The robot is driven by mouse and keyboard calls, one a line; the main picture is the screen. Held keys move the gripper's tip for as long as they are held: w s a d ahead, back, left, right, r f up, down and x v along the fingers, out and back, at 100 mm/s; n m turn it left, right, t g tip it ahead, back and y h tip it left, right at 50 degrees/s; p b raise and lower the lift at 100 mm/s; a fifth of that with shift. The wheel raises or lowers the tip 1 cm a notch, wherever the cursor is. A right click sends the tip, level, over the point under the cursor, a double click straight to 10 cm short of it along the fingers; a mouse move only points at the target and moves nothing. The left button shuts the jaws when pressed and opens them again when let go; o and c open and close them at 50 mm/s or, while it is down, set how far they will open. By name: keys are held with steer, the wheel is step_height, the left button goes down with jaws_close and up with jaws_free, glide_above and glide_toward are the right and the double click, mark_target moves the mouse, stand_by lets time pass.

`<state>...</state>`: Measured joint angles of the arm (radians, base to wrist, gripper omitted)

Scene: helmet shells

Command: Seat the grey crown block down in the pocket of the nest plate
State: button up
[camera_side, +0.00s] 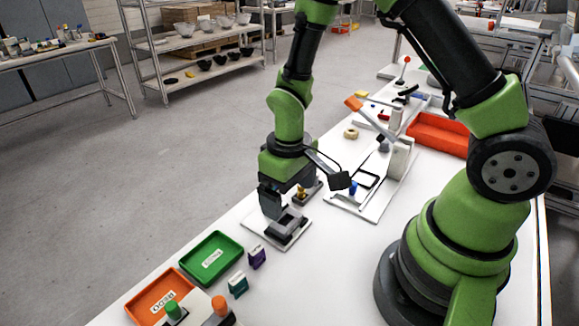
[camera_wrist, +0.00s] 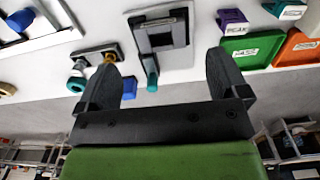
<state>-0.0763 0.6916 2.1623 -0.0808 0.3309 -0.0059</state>
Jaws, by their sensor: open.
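The nest plate (camera_wrist: 184,30) is a grey frame with a dark pocket on a white base, ahead of my fingers in the wrist view. A grey block (camera_side: 291,219), which looks like the crown block, sits at the plate beside my fingers. In the wrist view a grey piece (camera_wrist: 160,29) lies across the pocket area. I cannot tell if it is fully down. My gripper (camera_side: 271,208) is low over the plate; its fingers (camera_wrist: 162,62) are wide apart with nothing between them.
A green tray (camera_side: 211,258), an orange tray (camera_side: 160,298) and small purple (camera_side: 257,257) and teal (camera_side: 237,285) labelled blocks stand at the lower left.

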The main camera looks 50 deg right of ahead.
steer(key=s+r+m+t, duration=0.2)
steer(key=s+r+t, duration=0.1)
steer(key=r, duration=1.3)
steer(key=s+r+m+t+y, duration=0.2)
steer(key=s+r+t, duration=0.2)
steer(key=s+r, duration=0.3)
steer(key=shift+s+a, duration=0.35)
steer(key=shift+s, duration=0.65)
stand_by(0.4)
